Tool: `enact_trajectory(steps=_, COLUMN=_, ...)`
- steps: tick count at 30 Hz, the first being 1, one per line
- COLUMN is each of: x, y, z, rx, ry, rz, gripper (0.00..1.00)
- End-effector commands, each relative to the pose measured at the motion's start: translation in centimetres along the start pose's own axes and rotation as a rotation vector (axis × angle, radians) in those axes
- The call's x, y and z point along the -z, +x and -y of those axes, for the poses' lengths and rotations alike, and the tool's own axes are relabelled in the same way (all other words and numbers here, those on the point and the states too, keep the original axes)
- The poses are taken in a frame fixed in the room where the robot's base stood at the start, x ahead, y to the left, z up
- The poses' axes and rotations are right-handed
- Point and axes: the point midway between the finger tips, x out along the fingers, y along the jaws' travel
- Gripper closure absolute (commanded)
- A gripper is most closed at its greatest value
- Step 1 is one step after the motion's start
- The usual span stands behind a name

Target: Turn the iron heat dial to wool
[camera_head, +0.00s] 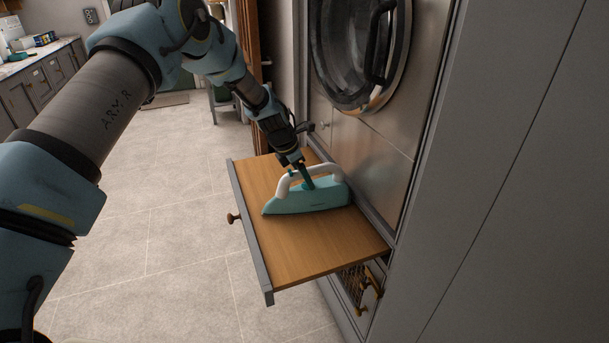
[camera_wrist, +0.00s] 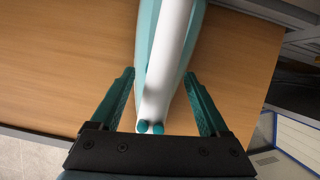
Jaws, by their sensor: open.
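The iron (camera_head: 310,200) has a teal body and a white handle. It rests on a pulled-out wooden board (camera_head: 335,245) below the round-doored machine. My gripper (camera_head: 306,182) is at the iron's handle, on its far side in the head view. In the wrist view my gripper (camera_wrist: 164,100) is open, with one teal finger on each side of the white handle (camera_wrist: 172,60) and visible gaps to it.
A front-loading machine (camera_head: 400,130) stands right behind the board. A basket-like compartment (camera_head: 352,285) is below. The tiled floor (camera_head: 180,240) on the left is clear.

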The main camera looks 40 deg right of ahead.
Motion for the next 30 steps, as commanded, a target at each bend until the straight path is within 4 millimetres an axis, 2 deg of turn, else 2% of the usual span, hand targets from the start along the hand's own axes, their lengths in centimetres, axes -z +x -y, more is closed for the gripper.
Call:
enact_trajectory(steps=4, x=0.0, y=0.9, z=0.0, rx=0.0, ry=0.0, rz=0.0, gripper=0.21)
enact_trajectory(steps=13, x=0.02, y=1.13, z=-0.01, rx=-0.001, ry=0.0, rz=0.0, gripper=0.21)
enact_trajectory(steps=30, x=0.02, y=1.11, z=0.0, rx=0.0, ry=0.0, rz=0.0, gripper=0.84)
